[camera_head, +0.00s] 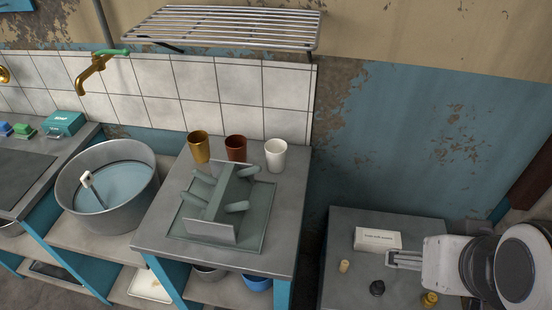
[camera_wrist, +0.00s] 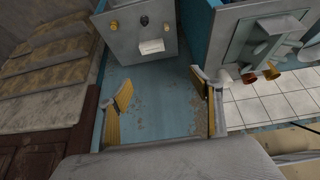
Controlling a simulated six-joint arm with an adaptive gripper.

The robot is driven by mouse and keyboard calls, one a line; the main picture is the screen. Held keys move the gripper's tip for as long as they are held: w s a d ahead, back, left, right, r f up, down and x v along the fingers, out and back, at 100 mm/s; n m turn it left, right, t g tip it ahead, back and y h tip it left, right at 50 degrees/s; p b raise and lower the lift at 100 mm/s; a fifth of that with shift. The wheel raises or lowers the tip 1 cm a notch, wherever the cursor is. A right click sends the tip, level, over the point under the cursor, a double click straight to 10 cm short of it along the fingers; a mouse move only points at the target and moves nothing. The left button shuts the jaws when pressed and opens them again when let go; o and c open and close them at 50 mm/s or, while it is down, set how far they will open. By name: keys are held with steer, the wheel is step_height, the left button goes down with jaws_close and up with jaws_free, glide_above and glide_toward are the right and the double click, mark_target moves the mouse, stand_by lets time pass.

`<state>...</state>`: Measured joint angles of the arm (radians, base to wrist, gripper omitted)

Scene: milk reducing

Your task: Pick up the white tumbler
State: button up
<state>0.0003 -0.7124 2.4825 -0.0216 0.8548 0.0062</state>
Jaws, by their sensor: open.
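The white tumbler (camera_head: 275,156) stands upright on the grey counter, near its back right corner, in the head view. It is the rightmost of three tumblers in a row. It also shows small in the wrist view (camera_wrist: 226,77), right of my gripper's fingers. My gripper (camera_head: 392,260) is over the lower side table at the right, well apart from the tumbler. In the wrist view my gripper (camera_wrist: 161,88) has its two fingers spread wide with nothing between them.
A red-brown tumbler (camera_head: 236,148) and a gold tumbler (camera_head: 199,147) stand left of the white one. A grey-green rack (camera_head: 222,205) stands in front of them. A wire shelf (camera_head: 225,25) hangs above. A white box (camera_head: 377,240) lies on the side table near my gripper.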

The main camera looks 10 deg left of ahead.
steer(key=w+d+r+t+h, duration=0.1)
steer(key=w+d+r+t, duration=0.15)
steer(key=w, duration=0.95)
steer(key=w+a+f+n+t+y, duration=0.1)
steer(key=w+a+n+t+y, duration=0.15)
steer(key=w, duration=1.15)
steer(key=w+a+f+n+t+y, duration=0.1)
steer(key=w+a+f+n, duration=0.15)
steer(key=w, duration=1.15)
steer(key=w+a+f+n+y, duration=0.4)
steer(key=w+a+f+y, duration=0.25)
steer(key=a+f, duration=0.4)
steer(key=s+a+f+n+g+y, duration=0.1)
steer(key=a+f+y, duration=0.1)
steer(key=a+f, duration=0.1)
steer(key=s+a+f+n+g+y, duration=0.1)
steer(key=s+a+f+y, duration=0.1)
steer(key=f, duration=0.3)
steer(key=s+a+f+n+g+y, duration=0.1)
steer(key=s+a+f+y, duration=0.1)
steer(key=a+f, duration=0.2)
steer(key=shift+a+f+y, duration=0.1)
steer(key=shift+f+y, duration=0.2)
steer(key=shift+f, duration=0.1)
steer(key=shift+s+a+f+n+g+y, duration=0.2)
steer(key=shift+s+f+n+g+y, duration=0.1)
steer(key=shift+s+f+g, duration=0.1)
